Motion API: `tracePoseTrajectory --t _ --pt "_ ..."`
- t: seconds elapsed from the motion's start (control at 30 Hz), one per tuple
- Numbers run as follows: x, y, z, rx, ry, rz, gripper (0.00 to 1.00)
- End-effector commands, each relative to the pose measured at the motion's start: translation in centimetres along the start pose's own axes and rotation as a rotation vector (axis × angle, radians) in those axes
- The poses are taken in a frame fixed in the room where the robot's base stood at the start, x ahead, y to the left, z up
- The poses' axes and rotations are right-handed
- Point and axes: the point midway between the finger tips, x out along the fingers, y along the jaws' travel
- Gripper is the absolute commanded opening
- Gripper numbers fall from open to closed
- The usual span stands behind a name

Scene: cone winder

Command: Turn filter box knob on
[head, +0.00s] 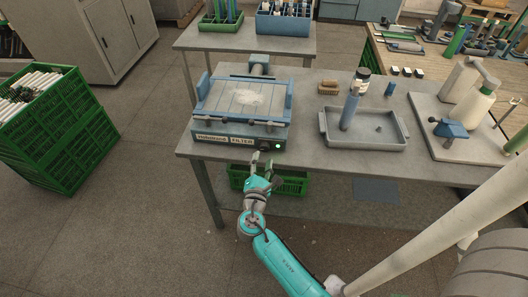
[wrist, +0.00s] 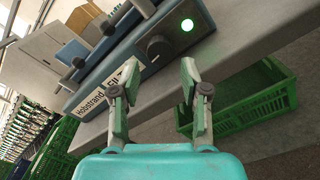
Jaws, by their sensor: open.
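The blue and grey filter box (head: 237,139) stands at the front edge of the grey table, with a "FILTER" label on its front panel. The lamp (head: 278,147) also glows in the head view. My gripper (head: 262,160) is in front of the panel's right end. In the wrist view my gripper (wrist: 152,78) is open and empty, its fingers spread apart just short of the knob, not visibly touching it. I cannot tell which way the knob is turned.
A grey tray (head: 365,142) with a blue-grey cylinder stands right of the box. A green crate (wrist: 245,105) sits below the tabletop. The table edge (wrist: 225,55) runs close to my fingers. Another green crate (head: 60,135) stands on the floor at left.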

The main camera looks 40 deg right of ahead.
Motion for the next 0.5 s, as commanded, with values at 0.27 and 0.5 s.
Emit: tracePoseTrajectory --t 0.27,0.5 --pt "3.7 0.0 0.0 0.001 0.000 0.000 0.45" --pt "4.5 0.0 0.0 0.001 0.001 0.000 0.45"
